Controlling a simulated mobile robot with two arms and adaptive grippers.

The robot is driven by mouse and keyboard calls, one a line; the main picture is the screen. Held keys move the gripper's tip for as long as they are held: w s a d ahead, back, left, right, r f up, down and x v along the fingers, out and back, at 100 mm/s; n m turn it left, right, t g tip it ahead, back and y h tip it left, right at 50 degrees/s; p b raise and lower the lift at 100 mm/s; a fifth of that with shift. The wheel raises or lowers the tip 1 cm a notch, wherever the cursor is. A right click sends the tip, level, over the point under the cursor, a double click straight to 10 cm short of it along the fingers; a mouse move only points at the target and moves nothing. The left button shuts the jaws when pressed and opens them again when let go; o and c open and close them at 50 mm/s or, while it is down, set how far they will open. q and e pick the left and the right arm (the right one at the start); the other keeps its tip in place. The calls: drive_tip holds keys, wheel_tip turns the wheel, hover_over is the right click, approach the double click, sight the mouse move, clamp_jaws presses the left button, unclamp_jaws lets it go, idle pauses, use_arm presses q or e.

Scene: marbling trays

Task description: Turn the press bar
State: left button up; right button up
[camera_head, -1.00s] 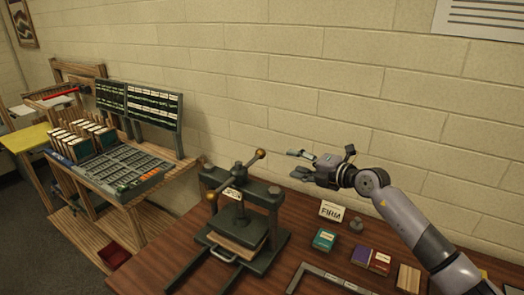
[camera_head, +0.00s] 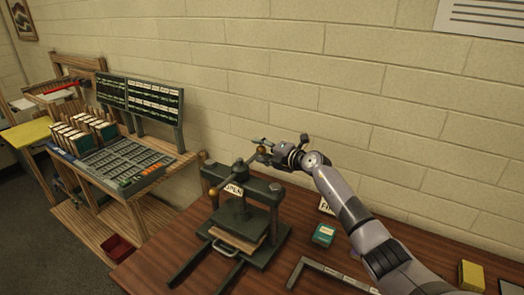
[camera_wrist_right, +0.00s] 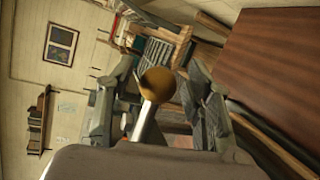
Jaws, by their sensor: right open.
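The press (camera_head: 270,190) stands on the brown table, a dark frame with an "OPEN" label and a board under its platen. Its press bar (camera_head: 235,177) runs slantwise across the top, with a brass ball at each end. The near-left ball (camera_head: 213,193) is free. My right gripper (camera_head: 265,148) is at the far-right ball. In the right wrist view that brass ball (camera_wrist_right: 158,84) sits between the two open fingers of my right gripper (camera_wrist_right: 160,100), with the bar's rod below it. Whether a finger touches it I cannot tell. My left gripper is not in view.
A green box (camera_head: 323,236), a metal square (camera_head: 325,275) and a yellow block (camera_head: 471,276) lie on the table. My right arm hides part of the tabletop and a sign. A wooden stand with a grey console (camera_head: 125,168) is at the left. The wall is close behind.

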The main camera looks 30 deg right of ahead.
clamp_jaws()
idle(0.7)
